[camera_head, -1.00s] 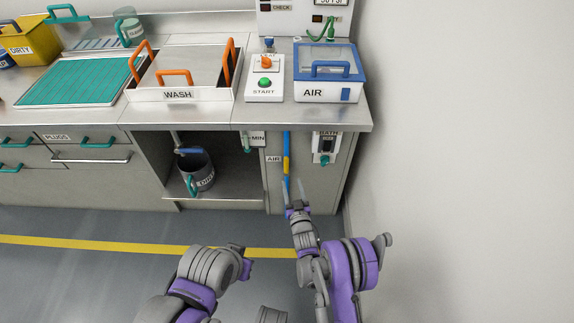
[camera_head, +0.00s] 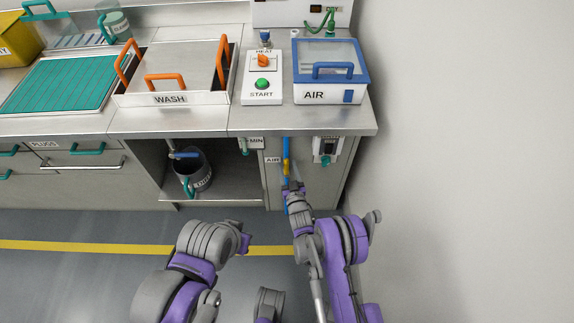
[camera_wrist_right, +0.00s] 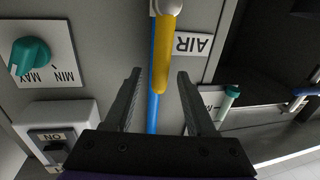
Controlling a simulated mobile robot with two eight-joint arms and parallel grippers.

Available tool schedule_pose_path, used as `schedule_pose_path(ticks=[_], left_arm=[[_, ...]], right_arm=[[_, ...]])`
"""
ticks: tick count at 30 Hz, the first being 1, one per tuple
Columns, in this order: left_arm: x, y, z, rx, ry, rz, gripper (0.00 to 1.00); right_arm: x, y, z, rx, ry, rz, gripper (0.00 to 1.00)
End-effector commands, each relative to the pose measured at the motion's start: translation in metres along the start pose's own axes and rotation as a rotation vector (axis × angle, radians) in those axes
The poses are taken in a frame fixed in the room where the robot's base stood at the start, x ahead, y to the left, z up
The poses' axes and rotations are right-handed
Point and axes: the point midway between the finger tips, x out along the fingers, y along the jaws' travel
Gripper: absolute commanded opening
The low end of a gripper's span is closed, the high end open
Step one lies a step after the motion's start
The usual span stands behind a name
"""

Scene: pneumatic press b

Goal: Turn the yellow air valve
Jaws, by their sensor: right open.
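The yellow air valve handle (camera_head: 286,166) is on a blue pipe (camera_head: 286,145) on the cabinet front under the counter, beside an AIR label (camera_head: 272,160). In the right wrist view the yellow handle (camera_wrist_right: 164,60) hangs from a white fitting, in front of the blue pipe (camera_wrist_right: 153,112). My right gripper (camera_head: 292,182) is at the handle in the head view. In the wrist view the right gripper (camera_wrist_right: 159,73) is open, with the handle's lower part between its fingers in the picture; contact cannot be told.
A MIN/MAX panel with a teal knob (camera_wrist_right: 30,55) and a switch box (camera_wrist_right: 60,130) are close to my right gripper. The counter edge (camera_head: 240,134) is above. A dark bucket (camera_head: 198,172) stands in the open cabinet. A wall (camera_head: 460,170) rises at the right.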

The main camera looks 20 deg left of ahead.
Motion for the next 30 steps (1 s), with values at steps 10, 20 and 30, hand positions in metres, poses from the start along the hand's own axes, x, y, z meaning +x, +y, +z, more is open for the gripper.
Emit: schedule_pose_path(ticks=[10, 20, 30], left_arm=[[0.0002, 0.0000, 0.0002, 0.000, 0.000, 0.000, 0.00], [0.0002, 0.0000, 0.0001, 0.000, 0.000, 0.000, 0.00], [0.0001, 0.0000, 0.0001, 0.000, 0.000, 0.000, 0.00]], right_arm=[[0.0000, 0.0001, 0.0000, 0.000, 0.000, 0.000, 0.13], [0.0001, 0.0001, -0.0002, 0.000, 0.000, 0.000, 0.00], [0.0003, 0.0002, -0.0004, 0.000, 0.001, 0.000, 0.00]])
